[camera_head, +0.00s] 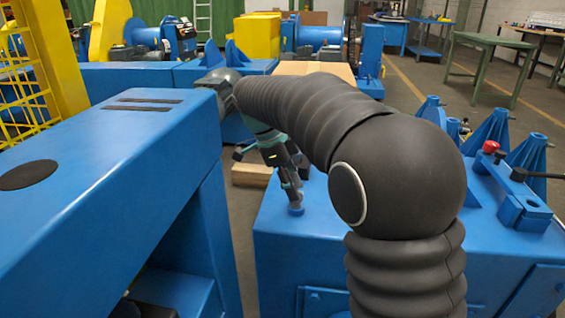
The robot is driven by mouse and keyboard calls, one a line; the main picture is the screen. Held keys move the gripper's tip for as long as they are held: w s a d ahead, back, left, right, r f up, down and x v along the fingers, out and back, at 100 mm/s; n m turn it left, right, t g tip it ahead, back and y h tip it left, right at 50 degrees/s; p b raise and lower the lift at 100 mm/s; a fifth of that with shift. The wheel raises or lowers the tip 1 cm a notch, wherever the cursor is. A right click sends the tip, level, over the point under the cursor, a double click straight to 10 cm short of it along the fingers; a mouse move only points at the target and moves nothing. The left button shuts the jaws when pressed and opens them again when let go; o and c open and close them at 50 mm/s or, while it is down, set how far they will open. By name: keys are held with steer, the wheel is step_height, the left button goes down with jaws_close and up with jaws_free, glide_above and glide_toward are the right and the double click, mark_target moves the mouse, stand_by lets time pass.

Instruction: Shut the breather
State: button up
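A small blue stub with a round collar (296,210) stands upright on top of the blue housing (300,250), near its left edge. It looks like the breather, but I cannot make out whether it is open or shut. My gripper (293,190) points down directly over this stub, its tips at or just above the top. I cannot tell whether the fingers touch it or close on it. My dark, ribbed arm arches in from the right and covers much of the housing's top.
A long blue machine cover (105,140) fills the left, with a gap to the housing. A red knob (491,147) and several blue brackets stand at the right. A wooden block (250,174) lies behind the gripper. A green table (490,48) is farther back.

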steer(key=s+v, duration=0.1)
steer(key=v, duration=0.9)
steer(key=shift+w, duration=0.45)
steer(key=shift+r, duration=0.15)
steer(key=s+d+n+t+y, duration=0.1)
steer(key=s+d+n+y, duration=0.1)
steer(key=s+d+n, duration=0.35)
steer(key=s+d+f+n+t, duration=0.2)
steer(key=s+d+f+n, duration=0.1)
steer(key=s, duration=0.4)
steer(key=s+d+f+n+t+y, duration=0.1)
steer(key=s+d+f+n, duration=0.2)
steer(key=s+f+n, duration=0.2)
steer(key=s+d+f+n+t+y, duration=0.1)
steer(key=s+d+f+n+t, duration=0.1)
steer(key=s+n, duration=0.5)
step_height(320, 180, down, 3)
steer(key=shift+s+d+r+t, duration=0.15)
steer(key=shift+s+d+t, duration=0.15)
steer(key=shift+s+d, duration=0.6)
steer(key=shift+a, duration=0.1)
